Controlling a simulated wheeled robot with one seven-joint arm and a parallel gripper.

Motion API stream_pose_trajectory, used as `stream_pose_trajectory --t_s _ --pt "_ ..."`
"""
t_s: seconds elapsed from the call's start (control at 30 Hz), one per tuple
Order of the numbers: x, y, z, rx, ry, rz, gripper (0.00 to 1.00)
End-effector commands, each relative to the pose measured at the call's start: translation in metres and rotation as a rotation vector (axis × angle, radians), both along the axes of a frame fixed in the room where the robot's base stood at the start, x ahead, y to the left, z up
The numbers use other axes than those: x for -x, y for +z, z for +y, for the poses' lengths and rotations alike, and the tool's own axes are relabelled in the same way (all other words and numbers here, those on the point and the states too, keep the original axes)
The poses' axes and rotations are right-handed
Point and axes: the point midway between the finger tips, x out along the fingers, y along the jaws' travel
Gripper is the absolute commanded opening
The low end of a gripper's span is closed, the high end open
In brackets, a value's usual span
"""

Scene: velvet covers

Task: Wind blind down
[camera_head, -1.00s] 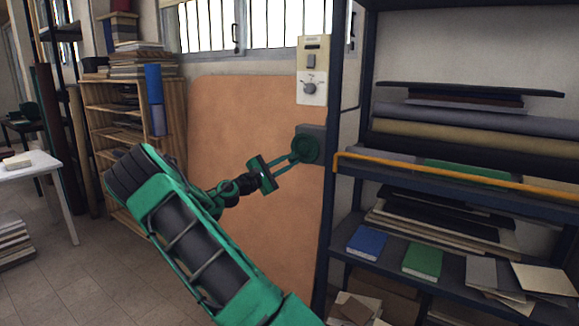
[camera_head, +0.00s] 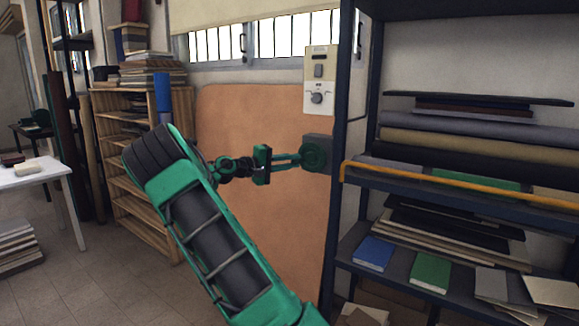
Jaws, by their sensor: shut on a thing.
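The cream blind (camera_head: 250,10) hangs over the upper part of the window (camera_head: 225,43); its lower edge is in view, and barred glass shows below it. A winder box (camera_head: 326,142) with a round green hub (camera_head: 314,154) is on the wall beside the shelf post. A green crank arm (camera_head: 287,160) reaches left from the hub, roughly level. My gripper (camera_head: 264,164) is shut at the crank's outer end, on its handle. The handle itself is mostly hidden by the jaws.
A switch panel (camera_head: 319,80) with a knob is above the winder. A dark metal shelf (camera_head: 400,174) with an orange rail (camera_head: 450,183) stands close on the right. An orange-brown board (camera_head: 245,115) is behind my arm. A wooden bookcase (camera_head: 140,219) stands left.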

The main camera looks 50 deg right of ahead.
Motion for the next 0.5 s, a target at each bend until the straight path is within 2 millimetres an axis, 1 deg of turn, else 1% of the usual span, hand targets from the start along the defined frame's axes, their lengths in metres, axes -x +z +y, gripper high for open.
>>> stream_pose_trajectory --t_s 0.03,0.5 --pt "-0.0027 -0.0001 0.0012 -0.003 0.006 -0.014 0.0" --pt "-0.0024 0.0016 0.0008 -0.006 0.005 -0.047 0.0"
